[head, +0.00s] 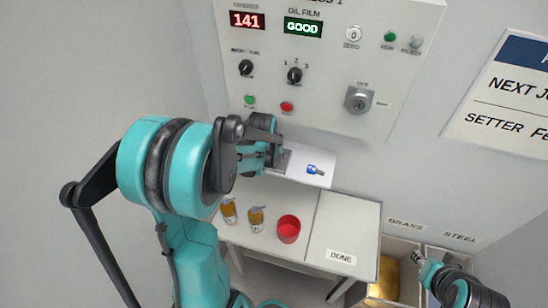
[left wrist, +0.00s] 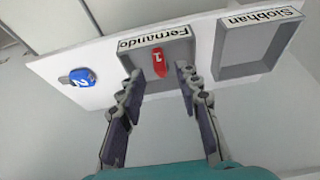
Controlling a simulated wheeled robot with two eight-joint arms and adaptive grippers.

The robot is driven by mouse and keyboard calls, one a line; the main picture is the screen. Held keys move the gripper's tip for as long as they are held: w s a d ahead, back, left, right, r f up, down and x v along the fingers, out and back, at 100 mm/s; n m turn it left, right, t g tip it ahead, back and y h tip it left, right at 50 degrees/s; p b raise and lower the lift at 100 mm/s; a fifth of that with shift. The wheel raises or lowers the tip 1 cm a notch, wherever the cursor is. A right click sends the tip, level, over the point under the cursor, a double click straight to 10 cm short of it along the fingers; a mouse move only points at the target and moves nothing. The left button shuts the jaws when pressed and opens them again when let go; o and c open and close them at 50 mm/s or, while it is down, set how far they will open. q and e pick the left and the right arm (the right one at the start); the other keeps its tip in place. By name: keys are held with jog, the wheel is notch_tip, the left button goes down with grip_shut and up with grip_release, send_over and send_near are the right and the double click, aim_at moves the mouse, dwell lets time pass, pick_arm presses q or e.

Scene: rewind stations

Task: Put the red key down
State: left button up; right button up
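The red key (left wrist: 159,63), marked 1, lies in the grey tray labelled Fernando (left wrist: 183,50) in the left wrist view. My left gripper (left wrist: 157,80) is open, with one finger on each side of the key and visible gaps between. In the head view my left gripper (head: 277,155) is at the small white shelf (head: 320,157) below the panel, and the red key is hidden there. My right gripper (head: 418,258) is at the lower right near the bins; its finger opening is too small to tell.
A blue key (head: 315,169) marked 2 lies on the shelf beside the Fernando tray. An empty tray labelled Siobhan (left wrist: 245,52) is on the other side. A control panel (head: 325,65) rises above.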

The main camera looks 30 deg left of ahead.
pick_arm(q)
jog(key=a+p+v, duration=0.1)
jog(key=v, duration=0.7)
jog(key=s+d+r+m+t+h, duration=0.1)
jog(key=s+d+r, duration=0.4)
jog(key=s+d, duration=0.9)
jog(key=shift+d+m+t, duration=0.7)
jog(key=shift+m+t, duration=0.2)
jog(key=shift+t, duration=0.1)
jog(key=shift+f, duration=0.1)
